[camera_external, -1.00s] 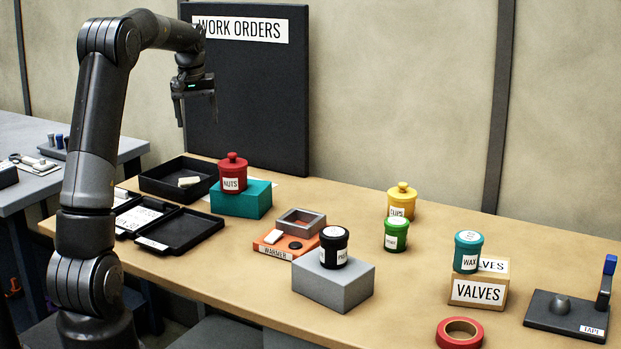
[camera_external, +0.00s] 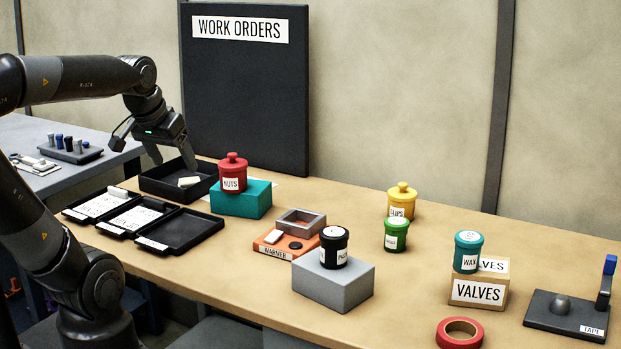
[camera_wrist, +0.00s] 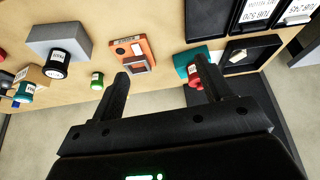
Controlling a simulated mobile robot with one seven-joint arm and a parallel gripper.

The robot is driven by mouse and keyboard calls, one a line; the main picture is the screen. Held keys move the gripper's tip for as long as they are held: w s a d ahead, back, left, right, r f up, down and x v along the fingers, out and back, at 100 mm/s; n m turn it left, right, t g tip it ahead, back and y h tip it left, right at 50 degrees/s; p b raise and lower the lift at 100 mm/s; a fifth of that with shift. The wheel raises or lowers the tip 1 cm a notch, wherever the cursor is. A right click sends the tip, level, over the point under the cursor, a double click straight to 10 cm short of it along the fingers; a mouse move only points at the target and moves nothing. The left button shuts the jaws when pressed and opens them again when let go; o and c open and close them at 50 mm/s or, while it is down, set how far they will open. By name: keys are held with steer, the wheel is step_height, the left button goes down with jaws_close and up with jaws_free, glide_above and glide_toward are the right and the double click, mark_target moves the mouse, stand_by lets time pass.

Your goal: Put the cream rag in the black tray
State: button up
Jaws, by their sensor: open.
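A small cream piece that looks like the cream rag (camera_external: 189,181) lies inside the deep black tray (camera_external: 160,194) at the back left of the bench. In the wrist view, the rag (camera_wrist: 237,55) and that tray (camera_wrist: 262,43) are at the upper right. My gripper (camera_external: 173,161) is open and empty, above the back left side of the tray in the external view. Its two fingers (camera_wrist: 162,70) show apart in the wrist view, with nothing between them. The rag touches neither finger.
A red NUTS jar (camera_external: 232,178) on a teal block (camera_external: 241,202) stands just right of the tray. Shallow black trays (camera_external: 180,232) with labels lie in front. An orange warmer (camera_external: 272,247) and grey block (camera_external: 333,285) are farther right. A dark board (camera_external: 245,100) stands behind.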

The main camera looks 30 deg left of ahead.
steer(key=shift+s+d+f+m, duration=0.15)
steer(key=shift+s+d+f, duration=0.1)
steer(key=shift+s+f, duration=0.45)
steer(key=shift+s+d+f+m, duration=0.2)
steer(key=shift+s+f, duration=0.2)
steer(key=shift+s, duration=0.5)
